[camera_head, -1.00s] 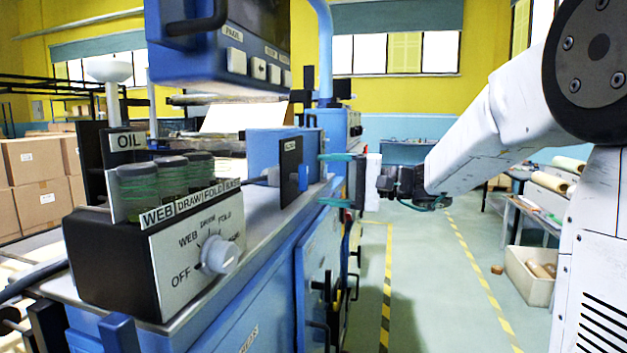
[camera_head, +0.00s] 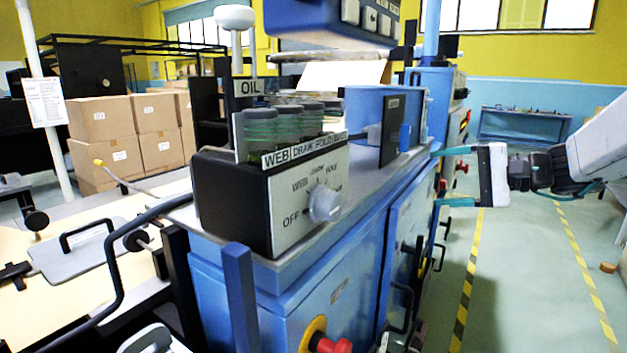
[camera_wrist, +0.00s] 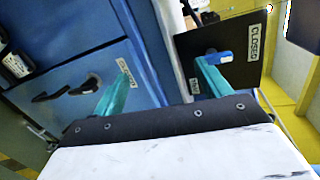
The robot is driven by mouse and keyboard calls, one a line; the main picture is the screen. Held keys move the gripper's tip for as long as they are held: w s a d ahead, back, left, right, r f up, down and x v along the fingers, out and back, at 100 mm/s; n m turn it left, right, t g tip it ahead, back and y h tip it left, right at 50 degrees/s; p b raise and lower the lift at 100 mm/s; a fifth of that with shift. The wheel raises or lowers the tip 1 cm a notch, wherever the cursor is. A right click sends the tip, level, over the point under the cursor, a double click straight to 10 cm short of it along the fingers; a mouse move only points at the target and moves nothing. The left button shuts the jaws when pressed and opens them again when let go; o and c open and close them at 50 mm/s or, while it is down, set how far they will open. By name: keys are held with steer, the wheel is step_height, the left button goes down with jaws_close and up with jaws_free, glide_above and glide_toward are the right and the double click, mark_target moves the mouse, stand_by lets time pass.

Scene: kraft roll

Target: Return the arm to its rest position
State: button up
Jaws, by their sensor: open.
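My gripper (camera_head: 437,177) is at the right in the head view, beside the blue machine's right side. Its two teal fingers point left toward the machine and are spread apart, with nothing between them. In the wrist view the open fingers (camera_wrist: 158,85) show against the machine's blue side. A dark plate (camera_wrist: 236,45) marked CLOSED with a small blue knob lies beyond the right finger; I cannot tell whether they touch. My white arm (camera_head: 605,140) reaches in from the right edge, held out roughly level.
The blue machine (camera_head: 290,285) fills the middle, with a control box (camera_head: 285,205) and rotary knob on top. Red knobs and black handles stick out from its side. Cardboard boxes (camera_head: 100,120) are stacked at left.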

steer(key=s+a+f+n+g+h, duration=0.1)
steer(key=s+a+f+g+h, duration=0.2)
steer(key=s, duration=0.4)
steer(key=s+a+f+n+g+h, duration=0.1)
steer(key=s+a+f+g+h, duration=0.15)
steer(key=s+f, duration=0.45)
steer(key=s+d+f+n+h, duration=0.1)
steer(key=s+h, duration=0.3)
steer(key=s, duration=0.4)
steer(key=s+d+f+n+g+h, duration=0.1)
steer(key=s+n+h, duration=0.3)
steer(key=s, duration=0.4)
steer(key=shift+d, duration=0.75)
steer(key=shift+s+a+r+n, duration=0.1)
steer(key=shift+a+r+n, duration=0.15)
steer(key=shift+a+n, duration=0.15)
steer(key=shift+c, duration=0.3)
